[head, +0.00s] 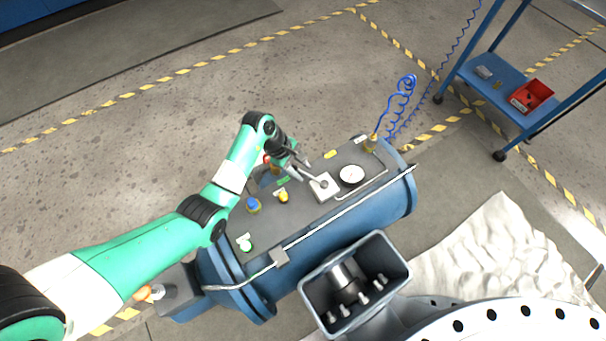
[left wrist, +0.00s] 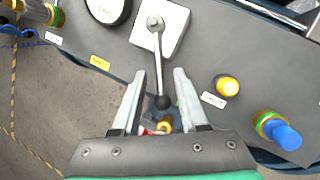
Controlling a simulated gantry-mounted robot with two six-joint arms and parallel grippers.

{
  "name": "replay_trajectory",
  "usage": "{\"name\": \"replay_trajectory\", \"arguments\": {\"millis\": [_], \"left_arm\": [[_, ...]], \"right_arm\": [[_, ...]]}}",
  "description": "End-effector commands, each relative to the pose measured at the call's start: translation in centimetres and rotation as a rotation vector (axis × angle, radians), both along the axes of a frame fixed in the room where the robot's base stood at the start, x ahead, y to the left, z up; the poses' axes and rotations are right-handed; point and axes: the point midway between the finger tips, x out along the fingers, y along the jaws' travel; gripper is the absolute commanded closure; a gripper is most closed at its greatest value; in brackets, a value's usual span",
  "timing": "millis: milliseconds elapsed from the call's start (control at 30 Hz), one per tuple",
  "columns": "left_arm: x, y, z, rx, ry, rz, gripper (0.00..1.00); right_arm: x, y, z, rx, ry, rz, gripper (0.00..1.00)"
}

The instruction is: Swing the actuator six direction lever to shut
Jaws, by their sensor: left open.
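The direction lever (left wrist: 158,62) is a thin grey bar with a black ball knob, pivoted on a pale square plate (left wrist: 178,22). In the head view the plate (head: 321,191) sits on top of the blue actuator (head: 335,220), and the lever points up-left. My left gripper (left wrist: 160,76) is open, its two fingers on either side of the lever, with the knob between them and gaps visible on both sides. The left gripper also shows in the head view (head: 299,169).
A round white gauge (head: 352,175) stands beside the plate. A yellow knob (head: 283,196) and a blue-capped fitting (head: 253,204) are on the other side. A grey pipe (head: 320,221) runs along the actuator's near edge. A blue cart (head: 500,95) stands at the back right.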

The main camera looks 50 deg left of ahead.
Motion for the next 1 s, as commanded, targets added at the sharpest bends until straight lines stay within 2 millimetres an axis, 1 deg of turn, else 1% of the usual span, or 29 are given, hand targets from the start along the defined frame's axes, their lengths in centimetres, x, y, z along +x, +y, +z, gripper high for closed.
{"name": "replay_trajectory", "arguments": {"millis": [33, 100, 367, 467, 600, 633, 1000], "left_arm": [[0.16, -0.2, -0.79, 0.0, 0.001, -0.001, 0.57], [0.29, -0.36, -1.05, 0.0, 0.001, -0.001, 0.57], [0.35, -0.42, -1.01, 0.0, 0.0, 0.0, 0.57], [0.35, -0.41, -1.01, 0.0, 0.0, -0.001, 0.73], [0.34, -0.4, -1.01, 0.0, 0.0, -0.001, 0.98], [0.34, -0.4, -1.01, 0.0, 0.0, 0.0, 1.0], [0.33, -0.4, -1.02, 0.0, 0.0, -0.001, 1.0]], "right_arm": [[0.0, 0.0, -0.67, 0.0, 0.0, 0.0, 0.5], [-0.01, 0.0, -0.79, 0.0, 0.0, 0.0, 0.5], [-0.02, 0.01, -0.68, 0.0, 0.0, 0.0, 0.5], [-0.02, 0.0, -0.68, 0.0, 0.0, 0.0, 0.5], [-0.01, 0.0, -0.69, 0.0, 0.0, 0.0, 0.5], [-0.01, 0.0, -0.69, 0.0, 0.0, 0.0, 0.5], [-0.01, 0.0, -0.69, 0.0, 0.0, 0.0, 0.5]]}}
